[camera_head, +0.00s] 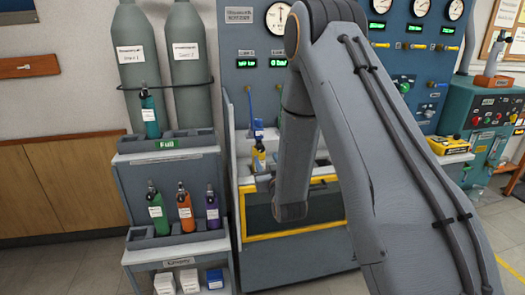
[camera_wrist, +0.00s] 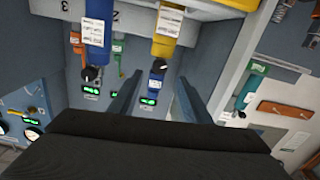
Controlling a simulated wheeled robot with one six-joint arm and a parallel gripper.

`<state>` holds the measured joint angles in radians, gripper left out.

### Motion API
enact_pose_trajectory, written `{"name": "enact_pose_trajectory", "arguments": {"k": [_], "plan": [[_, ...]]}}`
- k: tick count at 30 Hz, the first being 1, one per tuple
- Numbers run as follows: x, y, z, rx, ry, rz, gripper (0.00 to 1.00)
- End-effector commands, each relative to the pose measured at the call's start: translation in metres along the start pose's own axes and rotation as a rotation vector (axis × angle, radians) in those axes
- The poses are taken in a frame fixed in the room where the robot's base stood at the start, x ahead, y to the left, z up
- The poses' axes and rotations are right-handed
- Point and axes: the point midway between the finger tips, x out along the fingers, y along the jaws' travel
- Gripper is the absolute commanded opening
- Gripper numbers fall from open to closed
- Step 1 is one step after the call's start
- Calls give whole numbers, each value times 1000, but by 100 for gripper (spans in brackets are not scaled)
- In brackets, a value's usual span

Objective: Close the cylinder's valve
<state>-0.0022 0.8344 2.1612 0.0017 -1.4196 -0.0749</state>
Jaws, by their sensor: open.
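In the wrist view, which looks upside down, a yellow cylinder (camera_wrist: 167,28) with a white label hangs at the top centre. A dark valve part shows at its end, beside a blue connector (camera_wrist: 155,82). My gripper (camera_wrist: 158,80) is open and empty, its two fingers on either side of that connector in the picture. I cannot tell its distance, and no contact shows. A blue cylinder (camera_wrist: 95,28) with a black knob stands beside the yellow one.
A rack (camera_head: 168,190) at left holds a teal bottle (camera_head: 150,118) on the Full shelf, and green, orange and purple bottles on the Empty shelf. Two big grey tanks (camera_head: 187,52) stand behind. The bench's yellow-edged front (camera_head: 265,236) lies below. Gauges line the panel.

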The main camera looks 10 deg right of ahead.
Motion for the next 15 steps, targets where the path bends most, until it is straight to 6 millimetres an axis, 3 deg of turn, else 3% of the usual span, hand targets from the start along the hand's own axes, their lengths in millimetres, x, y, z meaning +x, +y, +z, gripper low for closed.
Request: {"name": "enact_pose_trajectory", "arguments": {"k": [15], "plan": [[66,0,-2,0,6,1,44]]}}
